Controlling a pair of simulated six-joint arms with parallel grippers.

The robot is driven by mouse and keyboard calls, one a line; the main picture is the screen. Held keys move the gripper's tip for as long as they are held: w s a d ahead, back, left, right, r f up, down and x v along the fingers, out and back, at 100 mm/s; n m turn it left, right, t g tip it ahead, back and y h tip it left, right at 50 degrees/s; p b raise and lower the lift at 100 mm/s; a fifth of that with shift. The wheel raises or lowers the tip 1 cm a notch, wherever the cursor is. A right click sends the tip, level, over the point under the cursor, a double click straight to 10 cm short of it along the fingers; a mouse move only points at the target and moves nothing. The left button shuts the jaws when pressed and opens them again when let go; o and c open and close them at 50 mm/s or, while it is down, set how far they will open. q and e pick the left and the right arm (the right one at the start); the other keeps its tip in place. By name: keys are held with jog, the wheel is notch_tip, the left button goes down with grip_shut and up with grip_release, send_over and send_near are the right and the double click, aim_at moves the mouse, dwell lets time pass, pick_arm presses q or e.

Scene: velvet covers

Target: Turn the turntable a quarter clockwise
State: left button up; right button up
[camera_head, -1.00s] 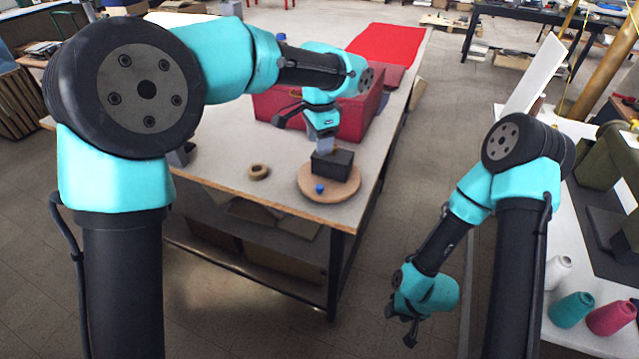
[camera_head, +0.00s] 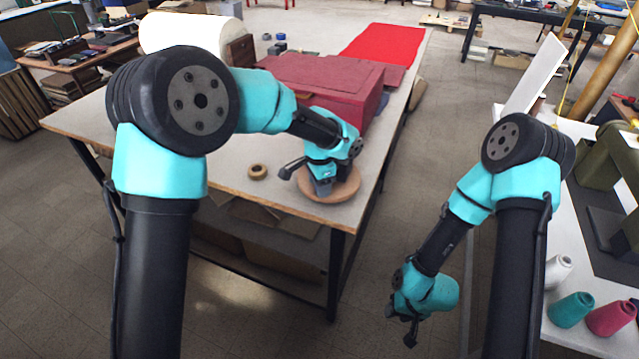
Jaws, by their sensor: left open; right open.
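The turntable (camera_head: 346,191), a round tan wooden disc, lies on the pale table near its front right corner. My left gripper (camera_head: 320,190) is low over the disc, with its jaws open. The gripper and wrist cover much of the disc, including the dark block on it and the blue marker at its edge. I cannot tell whether the fingers touch the disc or the block. My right gripper (camera_head: 402,328) hangs open and empty in the aisle right of the table, well away from the turntable.
A tan tape ring (camera_head: 257,172) lies left of the turntable. A large dark red box (camera_head: 322,88) stands close behind my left wrist, and a red cloth (camera_head: 383,44) lies beyond. Cones of thread (camera_head: 571,310) stand on the right table.

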pick_arm(q)
grip_shut()
dwell(0.5)
